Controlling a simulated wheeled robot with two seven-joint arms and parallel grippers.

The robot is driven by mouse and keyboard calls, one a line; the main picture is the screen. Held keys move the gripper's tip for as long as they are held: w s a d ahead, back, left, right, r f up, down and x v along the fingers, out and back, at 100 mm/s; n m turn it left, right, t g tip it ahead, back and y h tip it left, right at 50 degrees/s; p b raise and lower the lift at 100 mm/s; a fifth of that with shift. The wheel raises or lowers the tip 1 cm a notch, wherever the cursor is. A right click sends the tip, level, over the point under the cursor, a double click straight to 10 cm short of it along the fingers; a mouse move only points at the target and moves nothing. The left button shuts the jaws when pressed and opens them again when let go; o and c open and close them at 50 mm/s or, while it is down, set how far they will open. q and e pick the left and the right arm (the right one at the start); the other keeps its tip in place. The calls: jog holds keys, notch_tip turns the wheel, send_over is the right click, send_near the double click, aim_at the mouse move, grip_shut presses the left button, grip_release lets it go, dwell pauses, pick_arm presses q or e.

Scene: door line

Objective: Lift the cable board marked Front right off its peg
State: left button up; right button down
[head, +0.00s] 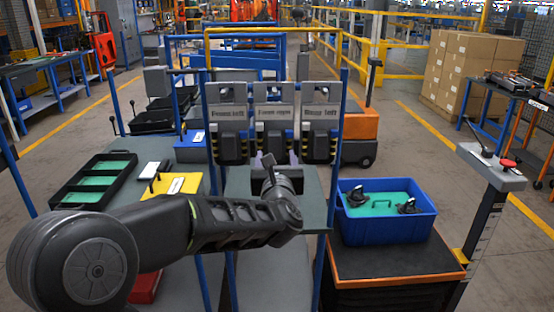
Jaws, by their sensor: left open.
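Three grey cable boards hang side by side on a blue-framed rack. The middle board (274,112) carries a small label that seems to read Front right. The left board (227,112) seems to read Front left, and the right board (321,112) Rear left; the print is blurred. Each has dark and yellow parts low down. My left gripper (268,162) is open at the lower end of the middle board, in front of it in the picture. Its wrist hides part of the area below; I cannot tell whether it touches the board. My right gripper is out of view.
A blue bin (387,228) with a green liner and black parts stands at right on a dark-topped cart (395,262). A grey post (480,215) with a red button stands right.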

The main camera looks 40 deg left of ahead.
aim_at(274, 135)
pick_arm(q)
jog(key=shift+a, duration=0.15)
jog(key=p+x, duration=0.2)
jog(key=x, duration=0.5)
jog(key=shift+w+a+p, duration=0.2)
jog(key=shift+w+p, duration=0.15)
jog(key=shift+c, duration=0.2)
grip_shut()
jog(key=shift+r, duration=0.25)
dwell(0.4)
jog(key=shift+r, duration=0.9)
